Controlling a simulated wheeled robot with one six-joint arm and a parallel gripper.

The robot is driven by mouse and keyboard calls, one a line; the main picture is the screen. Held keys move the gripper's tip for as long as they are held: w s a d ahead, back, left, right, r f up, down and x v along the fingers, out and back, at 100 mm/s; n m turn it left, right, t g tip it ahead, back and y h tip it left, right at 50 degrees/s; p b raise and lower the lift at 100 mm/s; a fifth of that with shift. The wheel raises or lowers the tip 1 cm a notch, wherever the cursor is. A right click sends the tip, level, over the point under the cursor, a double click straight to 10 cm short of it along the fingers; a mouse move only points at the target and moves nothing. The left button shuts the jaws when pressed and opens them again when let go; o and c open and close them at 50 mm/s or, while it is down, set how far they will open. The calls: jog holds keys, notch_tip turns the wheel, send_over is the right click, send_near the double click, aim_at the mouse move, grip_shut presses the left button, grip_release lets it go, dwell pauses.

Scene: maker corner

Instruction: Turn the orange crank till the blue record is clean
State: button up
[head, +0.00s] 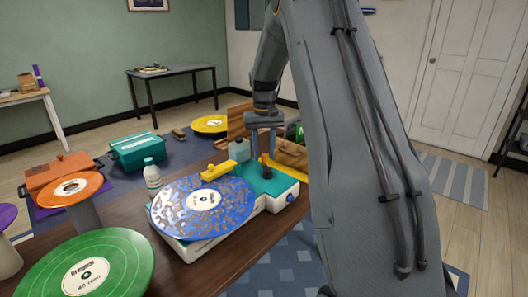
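The blue record (222,200) lies flat on a white and teal cleaning machine (277,183) on the wooden table. Greyish-brown patches cover much of its blue surface around a white label. A yellow bar (218,171) reaches over the record's far edge.
A green record (105,265) and an orange record (75,187) stand left of the machine. A small bottle (152,174) stands close behind the blue record. A brown bag (290,153) sits behind the machine. My arm blocks the right side.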

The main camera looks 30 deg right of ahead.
grip_shut()
